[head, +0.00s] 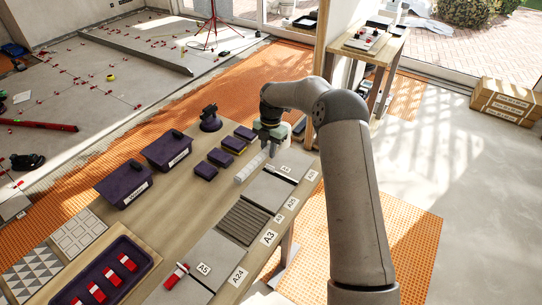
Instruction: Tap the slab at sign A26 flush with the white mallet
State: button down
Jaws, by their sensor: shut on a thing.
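My gripper (271,142) is over the far end of the workbench, seen small and partly covered by its own wrist. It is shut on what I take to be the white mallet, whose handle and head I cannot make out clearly. A small sign that seems to read A26 (312,175) stands at the bench's far right edge, beside a grey slab (293,160). The slab is partly hidden by my arm, and I cannot tell whether it sits flush.
Purple boxes (125,185), purple blocks (220,157) and a dark tool (210,119) stand left. A purple tray (146,262) lies in front.

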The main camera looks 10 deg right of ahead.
jog(key=shift+w, duration=0.25)
jog(key=shift+f, duration=0.1)
notch_tip(320, 180, down, 8)
jog(key=b, duration=0.3)
jog(key=shift+b, duration=0.35)
jog(key=shift+r, duration=0.25)
notch_tip(320, 180, up, 4)
jog(key=shift+s+r+p, duration=0.1)
jog(key=shift+r+p, duration=0.1)
jog(key=shift+p, duration=0.8)
